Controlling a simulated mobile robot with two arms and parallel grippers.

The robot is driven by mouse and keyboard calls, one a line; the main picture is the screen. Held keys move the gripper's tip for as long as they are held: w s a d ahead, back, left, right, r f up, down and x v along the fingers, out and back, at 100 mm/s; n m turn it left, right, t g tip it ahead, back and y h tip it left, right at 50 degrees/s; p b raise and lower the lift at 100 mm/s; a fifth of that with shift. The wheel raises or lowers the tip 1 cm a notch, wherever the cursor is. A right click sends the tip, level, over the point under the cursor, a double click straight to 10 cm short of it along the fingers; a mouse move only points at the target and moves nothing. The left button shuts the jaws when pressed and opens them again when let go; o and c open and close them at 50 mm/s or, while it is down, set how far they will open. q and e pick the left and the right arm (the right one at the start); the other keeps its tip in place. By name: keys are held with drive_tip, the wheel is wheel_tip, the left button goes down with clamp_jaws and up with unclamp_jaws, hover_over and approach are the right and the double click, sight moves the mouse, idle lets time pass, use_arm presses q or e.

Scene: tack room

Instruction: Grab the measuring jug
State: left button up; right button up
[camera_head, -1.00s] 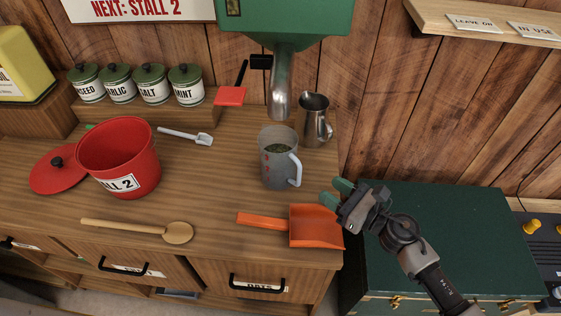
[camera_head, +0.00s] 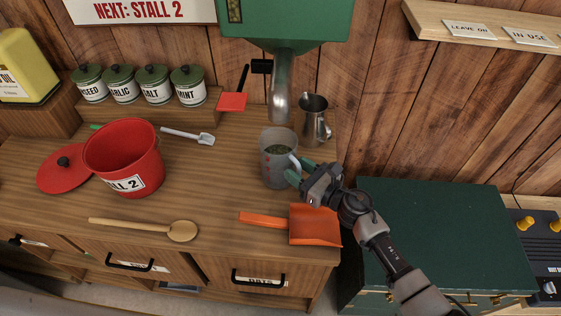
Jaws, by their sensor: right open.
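The measuring jug (camera_head: 274,166) is a translucent grey cup with red marks and a pale handle on its right side. It stands upright on the wooden counter (camera_head: 215,190), with dark greenish contents inside. My right gripper (camera_head: 299,171) is at the jug's right side, its green-tipped fingers open and close around the handle. The fingers partly hide the handle, so I cannot tell whether they touch it. My left gripper is not in view.
An orange scoop (camera_head: 314,225) lies just below my right gripper. A red bucket (camera_head: 124,158) and wooden spoon (camera_head: 150,227) are at left. A green chest (camera_head: 440,235) is at right.

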clamp_jaws()
drive_tip(key=shift+r, duration=0.15)
